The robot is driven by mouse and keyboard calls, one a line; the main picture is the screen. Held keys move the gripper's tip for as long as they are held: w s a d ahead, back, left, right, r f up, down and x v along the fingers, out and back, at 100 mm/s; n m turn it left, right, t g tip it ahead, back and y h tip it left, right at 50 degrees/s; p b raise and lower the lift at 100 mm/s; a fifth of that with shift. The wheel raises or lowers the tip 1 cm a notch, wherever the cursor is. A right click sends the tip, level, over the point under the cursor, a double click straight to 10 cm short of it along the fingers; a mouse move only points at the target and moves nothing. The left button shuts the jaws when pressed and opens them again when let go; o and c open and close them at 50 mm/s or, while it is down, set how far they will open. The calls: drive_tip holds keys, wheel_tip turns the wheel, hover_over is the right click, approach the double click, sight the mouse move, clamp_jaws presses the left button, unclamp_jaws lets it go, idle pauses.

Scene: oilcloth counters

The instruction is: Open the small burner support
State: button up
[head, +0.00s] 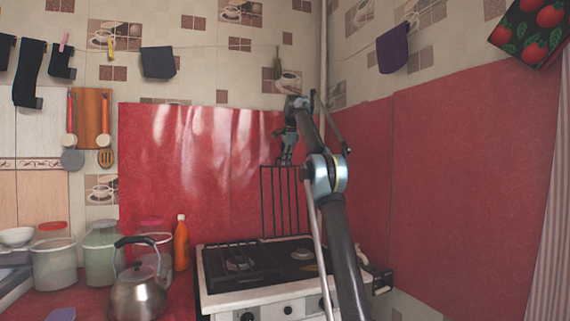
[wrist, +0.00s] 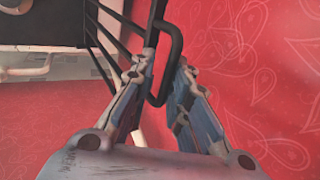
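The small burner support (head: 281,203), a black wire grate, stands upright at the back of the stove's right half. The right burner (head: 303,254) in front of it is uncovered. My gripper (head: 285,160) is at the top edge of this grate. In the wrist view, the grate's rounded black corner (wrist: 176,45) reaches down between the two fingers of my gripper (wrist: 166,62). The fingers are apart, with a gap showing around the bar. Whether either finger touches the bar, I cannot tell.
The stove (head: 265,295) has another black grate (head: 240,268) lying flat on its left half. A kettle (head: 138,292), an orange bottle (head: 181,243) and several jars stand to the left. The red wall (head: 455,170) is close on the right and behind.

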drive_tip(key=shift+a, duration=0.15)
drive_tip(key=shift+s+d+r, duration=0.15)
drive_tip(key=shift+d+r, duration=0.1)
drive_tip(key=shift+r, duration=0.3)
drive_tip(key=s+d, duration=0.3)
drive_tip(key=s, duration=0.8)
drive_tip(key=shift+s+d, duration=0.25)
drive_tip(key=shift+d, duration=0.05)
idle(0.3)
